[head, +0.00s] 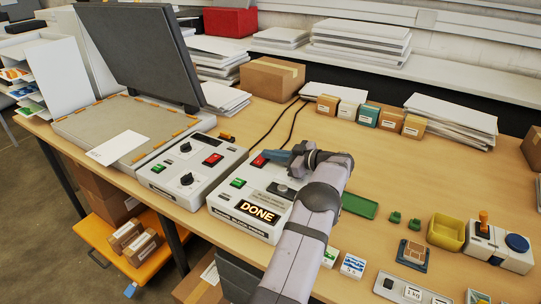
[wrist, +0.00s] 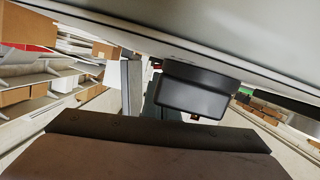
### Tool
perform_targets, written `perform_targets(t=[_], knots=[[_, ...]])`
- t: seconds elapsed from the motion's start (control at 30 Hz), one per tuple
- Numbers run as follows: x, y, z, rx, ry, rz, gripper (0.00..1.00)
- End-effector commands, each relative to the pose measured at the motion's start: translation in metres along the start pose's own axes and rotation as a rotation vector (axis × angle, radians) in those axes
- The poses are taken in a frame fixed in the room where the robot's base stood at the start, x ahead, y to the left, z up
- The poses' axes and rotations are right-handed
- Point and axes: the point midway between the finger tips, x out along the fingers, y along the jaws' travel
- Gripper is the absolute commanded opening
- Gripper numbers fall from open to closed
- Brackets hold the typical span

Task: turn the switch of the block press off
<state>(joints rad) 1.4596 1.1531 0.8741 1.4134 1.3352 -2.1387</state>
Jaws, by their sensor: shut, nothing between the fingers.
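The block press (head: 235,222) is a pale grey box in the middle of the head view, with a lit display (head: 258,212) reading DONE. A red switch (head: 258,161) is at its back edge and a green button (head: 238,182) at its left. My gripper (head: 272,157) is shut and empty, its blue-grey tip right beside the red switch; I cannot tell whether they touch. My arm hides the right part of the press. In the wrist view a pale surface fills the top and a black block (wrist: 195,92) hangs under it; the switch cannot be made out.
A second grey control box (head: 190,170) with dials and a red switch (head: 212,160) stands close on the left, beside an open flat press (head: 125,130). A green tray (head: 360,205), a yellow bin (head: 446,232) and a joystick box (head: 500,248) lie to the right. Small boxes line the back.

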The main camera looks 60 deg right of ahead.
Motion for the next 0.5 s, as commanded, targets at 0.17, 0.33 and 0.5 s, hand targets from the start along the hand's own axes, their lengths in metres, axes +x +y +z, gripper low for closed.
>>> perform_targets(t=[0.17, 0.33, 0.5], knots=[[0.0034, 0.0007, 0.0133, 0.060, 0.002, -0.015, 0.00], [0.0022, 0.0013, 0.0087, 0.090, -0.001, -0.023, 0.00], [0.0021, 0.0013, 0.0086, 0.089, -0.002, -0.024, 0.00]])
